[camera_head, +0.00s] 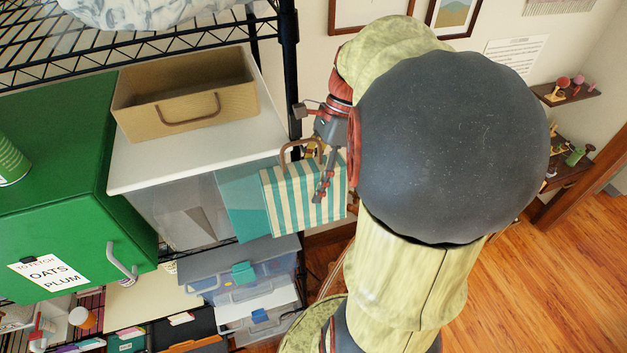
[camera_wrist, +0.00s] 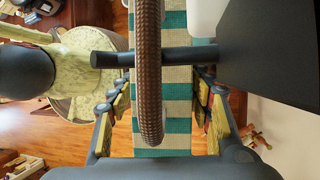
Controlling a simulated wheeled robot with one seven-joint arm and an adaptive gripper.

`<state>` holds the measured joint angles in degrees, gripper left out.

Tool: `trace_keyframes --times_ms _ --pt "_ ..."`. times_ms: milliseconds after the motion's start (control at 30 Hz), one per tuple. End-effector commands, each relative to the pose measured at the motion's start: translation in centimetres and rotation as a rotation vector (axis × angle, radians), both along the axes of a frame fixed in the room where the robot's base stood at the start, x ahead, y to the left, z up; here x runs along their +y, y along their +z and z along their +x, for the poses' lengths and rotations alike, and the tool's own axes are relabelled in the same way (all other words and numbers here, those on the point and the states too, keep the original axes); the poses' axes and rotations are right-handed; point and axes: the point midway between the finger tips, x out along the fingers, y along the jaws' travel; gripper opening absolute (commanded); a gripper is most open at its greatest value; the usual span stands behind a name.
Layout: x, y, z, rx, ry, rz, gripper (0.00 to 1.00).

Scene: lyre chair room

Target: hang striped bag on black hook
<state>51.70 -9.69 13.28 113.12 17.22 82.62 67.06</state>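The bag with green and cream stripes (camera_head: 300,196) hangs upright beside the shelf post in the head view. Its brown handle (camera_head: 287,150) stands up at the top. My gripper (camera_head: 320,150) is open, with its fingers spread apart near the handle. In the wrist view the fingers of my gripper (camera_wrist: 160,118) are on either side of the striped bag (camera_wrist: 162,112), apart from the brown handle (camera_wrist: 150,85). A dark bar, seemingly the black hook (camera_wrist: 110,60), crosses behind the handle's near strand; it seems to pass through the loop.
A black wire shelf post (camera_head: 289,60) stands left of my gripper. A tan bin (camera_head: 185,95) sits on a white-topped box (camera_head: 150,165), with a green cabinet (camera_head: 60,190) farther left. Wooden floor (camera_head: 560,270) is clear at right.

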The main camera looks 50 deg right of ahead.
Motion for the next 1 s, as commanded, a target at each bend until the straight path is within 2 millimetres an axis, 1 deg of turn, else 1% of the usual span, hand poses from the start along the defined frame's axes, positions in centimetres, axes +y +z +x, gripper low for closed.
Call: trace_keyframes --times_ms 33,167,467,567,667,1000 --pt "0.0 0.0 0.0 0.0 0.0 0.0 0.55" --pt "0.0 0.0 0.0 -0.001 0.0 -0.001 0.62" --pt "0.0 0.0 0.1 -0.001 -0.001 -0.001 0.62" --pt "-0.3 0.5 0.1 -0.002 -0.001 -0.002 0.62" --pt "-0.9 1.6 0.0 -0.004 -0.002 -0.003 0.62" --pt "-3.8 7.6 -0.3 -0.003 -0.003 -0.004 0.62"
